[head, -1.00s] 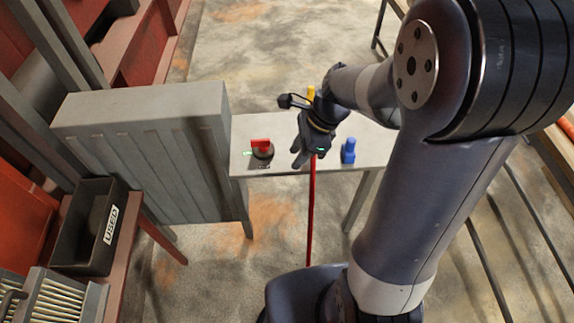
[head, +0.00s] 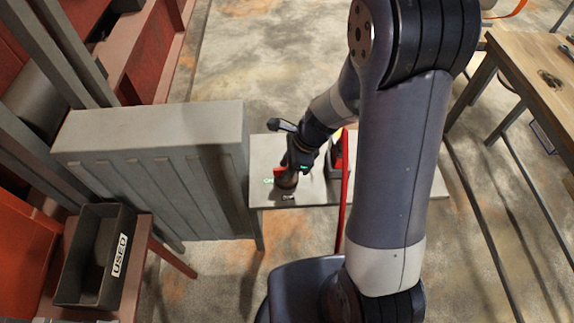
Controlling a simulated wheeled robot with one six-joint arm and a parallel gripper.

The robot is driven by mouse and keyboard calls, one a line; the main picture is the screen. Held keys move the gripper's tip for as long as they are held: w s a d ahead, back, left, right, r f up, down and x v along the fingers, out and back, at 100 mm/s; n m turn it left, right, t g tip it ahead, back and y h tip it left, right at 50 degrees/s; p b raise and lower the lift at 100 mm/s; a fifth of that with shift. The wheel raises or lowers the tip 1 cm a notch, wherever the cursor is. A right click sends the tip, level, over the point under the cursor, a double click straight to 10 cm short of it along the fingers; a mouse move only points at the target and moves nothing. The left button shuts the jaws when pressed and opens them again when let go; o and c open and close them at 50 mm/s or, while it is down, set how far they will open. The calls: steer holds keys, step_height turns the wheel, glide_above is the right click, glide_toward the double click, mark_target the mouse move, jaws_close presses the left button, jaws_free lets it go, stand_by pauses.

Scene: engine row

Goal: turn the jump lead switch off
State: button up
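The jump lead switch (head: 288,183) sits on the grey bench (head: 262,196), near its left end. Its red handle (head: 279,174) shows at the left side of my gripper. A small green mark (head: 268,181) lies left of the switch and a dark label (head: 289,198) lies in front of it. My gripper (head: 291,167) is down over the switch, its fingers at or very close to the red handle. The fingers overlap the switch, so I cannot tell whether they grip the handle or only stand beside it.
A red and dark object (head: 337,152) stands on the bench right of my gripper, with a red strap or cable (head: 347,190) in front. A grey ribbed cabinet (head: 150,170) stands close on the left. A black "USED" bin (head: 95,255) is at lower left, a wooden table (head: 530,70) at right.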

jaws_close()
stand_by(0.4)
steer(key=shift+n, duration=0.4)
steer(key=n+g, duration=0.1)
steer(key=n, duration=0.2)
steer(key=shift+n+g, duration=0.4)
steer(key=n+g+h, duration=0.1)
steer(key=n, duration=0.3)
steer(key=shift+n, duration=0.3)
steer(key=n, duration=0.2)
steer(key=n+g+h, duration=0.1)
steer(key=n, duration=0.1)
steer(key=shift+w+h+b, duration=0.1)
steer(key=shift+h+b, duration=0.2)
steer(key=n, duration=0.2)
steer(key=n+h, duration=0.1)
steer(key=n, duration=0.1)
steer(key=shift+n+g+h, duration=0.3)
steer(key=shift+g, duration=0.1)
